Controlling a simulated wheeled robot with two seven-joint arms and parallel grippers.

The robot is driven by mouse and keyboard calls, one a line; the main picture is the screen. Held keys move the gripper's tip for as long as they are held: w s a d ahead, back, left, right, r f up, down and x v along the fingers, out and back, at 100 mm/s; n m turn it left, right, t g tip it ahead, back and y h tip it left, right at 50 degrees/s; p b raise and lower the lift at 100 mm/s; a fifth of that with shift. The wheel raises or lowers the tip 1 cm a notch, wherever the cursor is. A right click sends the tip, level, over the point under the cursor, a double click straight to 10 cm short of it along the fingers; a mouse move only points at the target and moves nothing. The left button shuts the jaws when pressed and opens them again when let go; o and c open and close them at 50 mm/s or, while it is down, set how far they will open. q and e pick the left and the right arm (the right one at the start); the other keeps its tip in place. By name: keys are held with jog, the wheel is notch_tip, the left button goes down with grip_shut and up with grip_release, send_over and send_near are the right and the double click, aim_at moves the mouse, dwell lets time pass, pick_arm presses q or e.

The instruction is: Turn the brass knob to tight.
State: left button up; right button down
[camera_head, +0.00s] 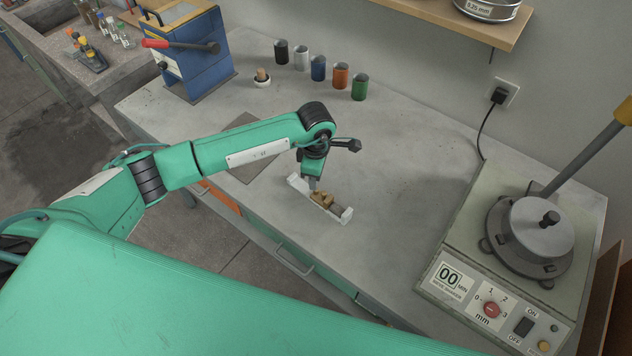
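A small brass-coloured piece (321,198), which looks like the knob, sits in a pale bracket (345,216) with raised ends on the bench. A dull brown-grey block (336,208) lies beside it in the bracket. My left gripper (313,184) points down from the green arm, just above and to the left of the brass piece. Its fingertips are small and partly merge with the bracket, so I cannot tell whether they touch the knob or how far apart they are. Any mark for tight is too small to see. My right gripper is not in view.
A sieve shaker (470,250) with a dial and switch fills the right. Several coloured cups (318,68) and a mortar with pestle (262,78) stand behind. A blue press (190,60) with a red-handled lever is at back left. The bench right of the bracket is clear.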

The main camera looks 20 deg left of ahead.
pick_arm(q)
notch_tip(320, 180, down, 6)
jog(key=shift+r+p, duration=0.15)
jog(key=shift+p, duration=0.5)
grip_shut()
